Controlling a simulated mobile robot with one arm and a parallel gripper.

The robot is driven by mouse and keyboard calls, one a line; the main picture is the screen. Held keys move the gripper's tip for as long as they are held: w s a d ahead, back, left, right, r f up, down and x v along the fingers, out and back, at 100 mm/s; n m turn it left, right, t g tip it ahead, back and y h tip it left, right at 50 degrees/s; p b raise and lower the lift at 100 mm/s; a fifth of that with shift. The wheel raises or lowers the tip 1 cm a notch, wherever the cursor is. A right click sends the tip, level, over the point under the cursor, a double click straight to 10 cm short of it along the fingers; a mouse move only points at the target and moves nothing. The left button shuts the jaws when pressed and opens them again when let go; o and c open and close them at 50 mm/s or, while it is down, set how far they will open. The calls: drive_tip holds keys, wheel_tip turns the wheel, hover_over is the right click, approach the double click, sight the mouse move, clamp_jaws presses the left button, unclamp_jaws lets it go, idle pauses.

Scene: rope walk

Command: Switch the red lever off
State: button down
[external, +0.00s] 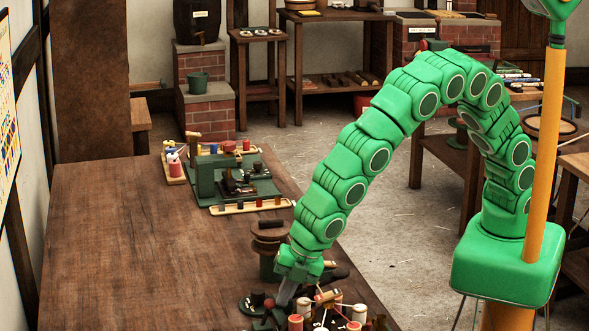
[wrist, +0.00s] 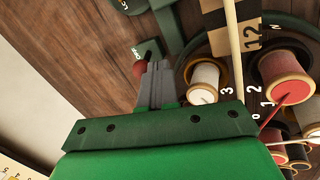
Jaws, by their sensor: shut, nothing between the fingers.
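The red lever shows as a small dull-red knob (wrist: 139,69) at a dark green plate (wrist: 149,50) in the wrist view. In the external view a small red knob (external: 269,303) sits low among the dark green parts at the table's front. My gripper (wrist: 160,72) has its grey fingers together with nothing between them. In the wrist view the fingertips are immediately right of the knob; I cannot tell whether they touch it. In the external view my gripper (external: 286,294) points down beside the knob. The lever's stem is mostly hidden, and its setting cannot be told.
A dark round stand (external: 269,234) is behind my gripper. A green machine (external: 225,175) sits farther back. The wooden table (external: 140,240) is clear at left.

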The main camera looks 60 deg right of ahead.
sight(268, 301)
drive_tip(key=shift+w+a+r, duration=0.15)
drive_tip(key=shift+a, duration=0.05)
drive_tip(key=shift+w+a+r+g+h, duration=0.3)
drive_tip(key=shift+w+a+g+h, duration=0.3)
drive_tip(key=shift+g+h, duration=0.25)
drive_tip(key=shift+w+a+r+g+h, duration=0.25)
drive_tip(key=shift+w+a+g+h, duration=0.35)
drive_tip(key=shift+g+h, duration=0.2)
drive_tip(key=shift+w+a, duration=0.15)
drive_tip(key=shift+w, duration=0.05)
drive_tip(key=shift+w+a, duration=0.65)
drive_tip(key=shift+r, duration=0.1)
